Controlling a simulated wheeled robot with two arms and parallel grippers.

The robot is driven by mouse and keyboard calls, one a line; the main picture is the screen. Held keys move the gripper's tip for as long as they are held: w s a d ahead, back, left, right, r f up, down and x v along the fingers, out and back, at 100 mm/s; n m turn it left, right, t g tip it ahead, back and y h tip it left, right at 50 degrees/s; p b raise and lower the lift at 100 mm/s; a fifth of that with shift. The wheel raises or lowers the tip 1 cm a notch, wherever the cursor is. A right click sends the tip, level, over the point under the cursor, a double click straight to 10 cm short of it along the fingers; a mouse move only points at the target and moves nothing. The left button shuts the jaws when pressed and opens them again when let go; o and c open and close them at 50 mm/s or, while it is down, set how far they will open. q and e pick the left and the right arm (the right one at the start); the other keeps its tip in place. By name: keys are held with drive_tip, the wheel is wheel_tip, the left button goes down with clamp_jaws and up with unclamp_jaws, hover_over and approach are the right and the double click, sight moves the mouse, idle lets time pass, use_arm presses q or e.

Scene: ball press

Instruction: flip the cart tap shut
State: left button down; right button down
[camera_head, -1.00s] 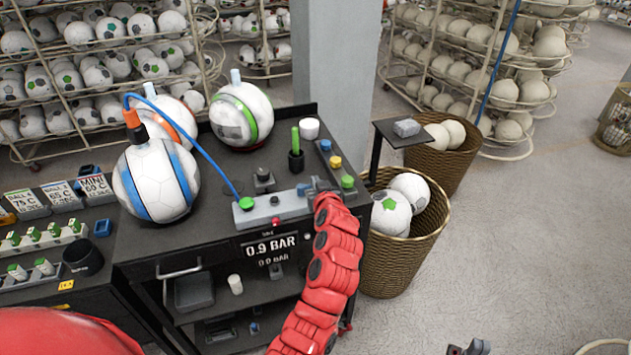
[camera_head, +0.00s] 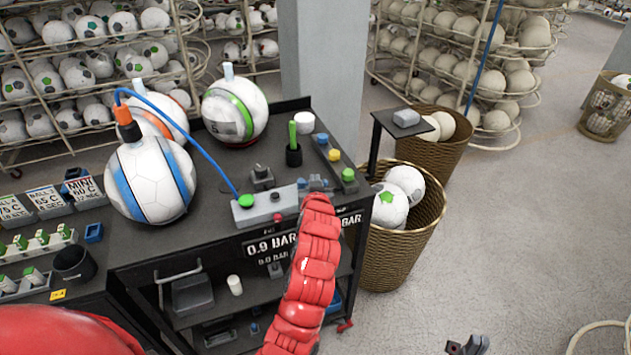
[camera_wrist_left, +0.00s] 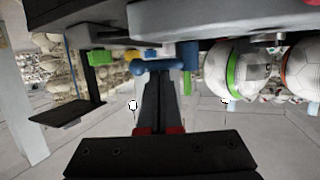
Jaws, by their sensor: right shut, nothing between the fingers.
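In the head view my red left arm reaches the cart's front edge and hides that gripper. The bluish-grey part by the arm's end is too small to make out. My right gripper (camera_head: 468,346) is shut and empty at the bottom edge, away from the cart.
The dark cart (camera_head: 225,165) carries a blue-striped ball (camera_head: 150,180), a green-striped ball (camera_head: 234,112), a grey valve block (camera_head: 268,206) and a blue hose. A wicker basket (camera_head: 405,245) of balls stands close right of the cart.

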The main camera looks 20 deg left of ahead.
use_arm(q)
drive_tip(key=shift+s+f+m+h, duration=0.2)
drive_tip(key=shift+s+m+h, duration=0.15)
drive_tip(key=shift+m+h, duration=0.5)
drive_tip(key=shift+s+m+t+h, duration=0.3)
drive_tip(key=shift+m+h, duration=0.25)
drive_tip(key=shift+h, duration=0.3)
drive_tip(key=shift+s+a+f+m+h+b, duration=0.1)
drive_tip(key=shift+f+m+h+b, duration=0.05)
drive_tip(key=shift+m+h+b, duration=0.4)
drive_tip(key=shift+s+a+f+m+h+b, duration=0.1)
drive_tip(key=shift+s+f+m+h+b, duration=0.1)
drive_tip(key=shift+m+h+b, duration=0.5)
drive_tip(key=shift+s+a+m+h+b, duration=0.15)
drive_tip(key=shift+m+h+b, duration=0.1)
drive_tip(key=shift+h+b, duration=0.45)
drive_tip(key=shift+s+a+m+g+h+b, duration=0.15)
drive_tip(key=shift+m+g+h+b, duration=0.4)
drive_tip(key=shift+b, duration=0.85)
drive_tip(key=shift+s+a+r+m+h+b, duration=0.1)
drive_tip(key=shift+s+m+h+b, duration=0.15)
drive_tip(key=shift+m+h+b, duration=1.1)
drive_tip(key=shift+n+y+b, duration=0.35)
drive_tip(key=shift+n+b, duration=0.05)
drive_tip(key=shift+n, duration=0.1)
